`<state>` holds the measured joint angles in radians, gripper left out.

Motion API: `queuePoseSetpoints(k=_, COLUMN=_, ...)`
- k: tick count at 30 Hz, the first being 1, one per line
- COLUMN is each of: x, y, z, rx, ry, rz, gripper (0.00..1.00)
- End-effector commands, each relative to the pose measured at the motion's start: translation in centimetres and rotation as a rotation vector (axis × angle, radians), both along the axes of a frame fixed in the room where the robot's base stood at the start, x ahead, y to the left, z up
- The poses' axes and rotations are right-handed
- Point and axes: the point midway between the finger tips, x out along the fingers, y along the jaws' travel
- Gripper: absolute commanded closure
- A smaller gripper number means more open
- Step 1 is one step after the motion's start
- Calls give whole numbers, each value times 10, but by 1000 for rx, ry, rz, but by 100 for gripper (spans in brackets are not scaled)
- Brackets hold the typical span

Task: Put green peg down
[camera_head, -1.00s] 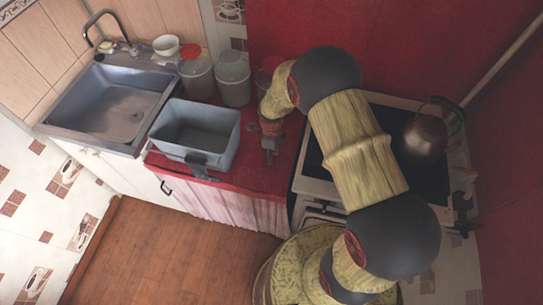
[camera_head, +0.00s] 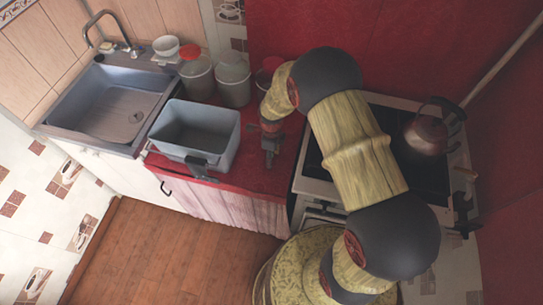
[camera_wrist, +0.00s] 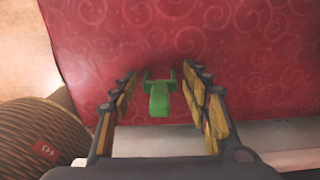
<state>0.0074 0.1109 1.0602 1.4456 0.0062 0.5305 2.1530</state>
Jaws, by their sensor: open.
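The green peg (camera_wrist: 159,98) shows in the wrist view against the red patterned oilcloth (camera_wrist: 165,40). It sits between the two fingers of my gripper (camera_wrist: 160,84), with a visible gap on each side. The fingers are apart, with wooden-looking pads, and do not appear to press on the peg. In the head view my gripper (camera_head: 270,155) points down over the red counter, between the grey bin and the stove. The peg cannot be made out there.
A grey bin (camera_head: 224,160) stands left of my gripper on the counter. Lidded containers (camera_head: 233,82) stand behind it. The stove (camera_head: 431,178) with a kettle (camera_head: 425,136) is at the right. A brown ribbed object (camera_wrist: 40,135) fills the wrist view's lower left.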

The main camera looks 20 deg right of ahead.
Motion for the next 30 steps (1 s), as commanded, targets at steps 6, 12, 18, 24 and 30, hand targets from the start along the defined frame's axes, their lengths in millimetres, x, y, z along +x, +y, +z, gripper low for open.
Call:
queuePoseSetpoints(k=6, x=1, y=0, z=22, rx=0, ry=-2, rz=0, gripper=53)
queuePoseSetpoints(k=12, x=1, y=0, z=64, rx=0, ry=-4, rz=0, gripper=53)
queuePoseSetpoints(k=18, x=1, y=0, z=100, rx=0, ry=-4, rz=0, gripper=53)
queuePoseSetpoints(k=24, x=1, y=0, z=120, rx=-1, ry=-1, rz=0, gripper=53)
queuePoseSetpoints(k=30, x=1, y=0, z=164, rx=-3, ry=-43, rz=145, gripper=53)
